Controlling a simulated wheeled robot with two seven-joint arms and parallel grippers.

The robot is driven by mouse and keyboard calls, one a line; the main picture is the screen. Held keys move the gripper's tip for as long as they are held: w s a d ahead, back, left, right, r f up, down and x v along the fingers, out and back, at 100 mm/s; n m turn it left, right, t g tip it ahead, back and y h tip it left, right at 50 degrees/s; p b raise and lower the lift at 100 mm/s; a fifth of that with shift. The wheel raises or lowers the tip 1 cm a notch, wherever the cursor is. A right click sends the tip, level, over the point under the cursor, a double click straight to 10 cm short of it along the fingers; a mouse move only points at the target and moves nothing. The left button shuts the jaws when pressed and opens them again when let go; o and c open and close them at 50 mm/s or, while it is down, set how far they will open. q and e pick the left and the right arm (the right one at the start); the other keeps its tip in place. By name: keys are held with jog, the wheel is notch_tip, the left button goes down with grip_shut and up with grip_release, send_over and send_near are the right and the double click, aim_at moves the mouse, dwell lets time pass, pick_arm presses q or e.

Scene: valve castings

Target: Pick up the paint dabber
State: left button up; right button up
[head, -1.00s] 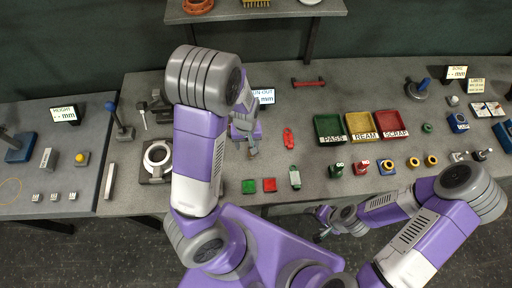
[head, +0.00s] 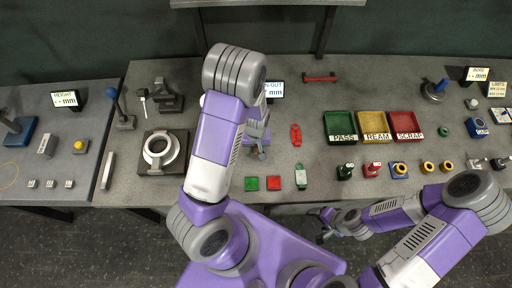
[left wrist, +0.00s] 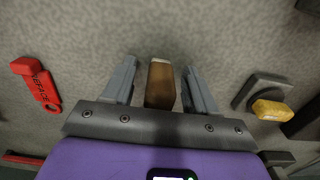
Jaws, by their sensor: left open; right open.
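A brown, wooden-looking block with a pale far end (left wrist: 161,84), which I take to be the paint dabber, lies between the fingers of my left gripper (left wrist: 159,70) in the left wrist view. The fingers are open, one on each side of it, with a gap visible on both sides. In the head view my left gripper (head: 258,152) is low over the middle of the bench, and I cannot make out the dabber there. My right gripper (head: 322,232) is open in front of the bench edge, well away from the dabber and empty as far as I see.
A red tag-like piece (left wrist: 38,84) lies to one side in the left wrist view; a grey holder with a yellow piece (left wrist: 271,110) lies on the other. In the head view, green, yellow and red trays (head: 372,125) stand right of my left gripper. A ring casting (head: 161,149) is left.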

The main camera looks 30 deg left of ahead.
pick_arm(q)
jog(key=c, duration=1.1)
jog(key=shift+o, duration=0.2)
notch_tip(320, 180, up, 10)
jog(key=shift+r+p, duration=0.1)
jog(key=shift+p, duration=0.95)
